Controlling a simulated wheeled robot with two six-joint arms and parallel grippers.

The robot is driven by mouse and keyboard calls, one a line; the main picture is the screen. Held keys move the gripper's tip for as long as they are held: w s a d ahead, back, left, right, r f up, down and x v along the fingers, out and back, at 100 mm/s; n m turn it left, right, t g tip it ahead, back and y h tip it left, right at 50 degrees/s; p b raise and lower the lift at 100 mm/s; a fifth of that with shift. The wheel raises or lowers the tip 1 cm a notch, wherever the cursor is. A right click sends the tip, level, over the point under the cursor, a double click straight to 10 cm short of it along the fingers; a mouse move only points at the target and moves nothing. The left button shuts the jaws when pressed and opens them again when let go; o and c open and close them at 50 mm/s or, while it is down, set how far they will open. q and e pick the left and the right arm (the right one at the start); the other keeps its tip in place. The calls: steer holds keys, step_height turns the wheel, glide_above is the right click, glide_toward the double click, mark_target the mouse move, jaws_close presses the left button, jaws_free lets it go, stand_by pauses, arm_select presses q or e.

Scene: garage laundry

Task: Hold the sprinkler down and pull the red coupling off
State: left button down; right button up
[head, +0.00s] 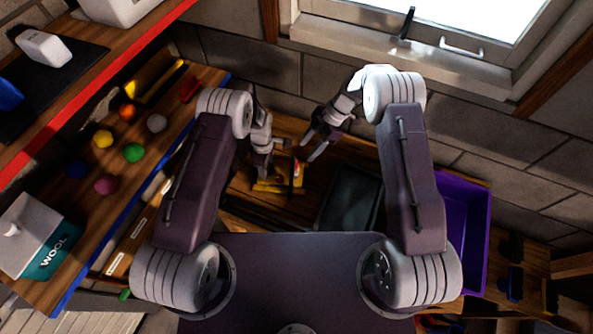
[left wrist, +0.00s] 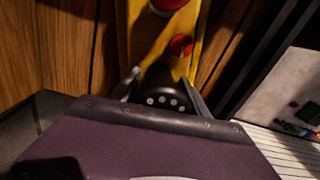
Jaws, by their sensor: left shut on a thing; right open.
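The sprinkler (head: 278,187) has a yellow base and sits low on the wooden surface; its yellow body (left wrist: 143,35) runs up the left wrist view. A small red part, apparently the red coupling (head: 297,169), stands at its right side. The left wrist view shows a red disc (left wrist: 181,45) and a red piece cut off at the top edge; I cannot tell which is the coupling. My left gripper (head: 263,170) is shut on the sprinkler's black end (left wrist: 165,88). My right gripper (head: 312,149) is open and empty, above and right of the red part.
A dark tray (head: 350,198) lies right of the sprinkler, with a purple bin (head: 470,225) beyond it. A shelf (head: 205,75) with several coloured balls stands at the left. A wall and window (head: 440,30) close off the back.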

steer(key=s+a+f+m+g+y, duration=0.2)
steer(key=s+a+m+y, duration=0.15)
steer(key=s+m, duration=0.5)
steer(key=n+t+y, duration=0.2)
steer(key=n+t, duration=1.3)
steer(key=n, duration=1.7)
glide_toward(297, 165)
steer(key=x, duration=1.2)
steer(key=shift+d+f, duration=0.15)
steer(key=shift+f, duration=0.25)
jaws_close()
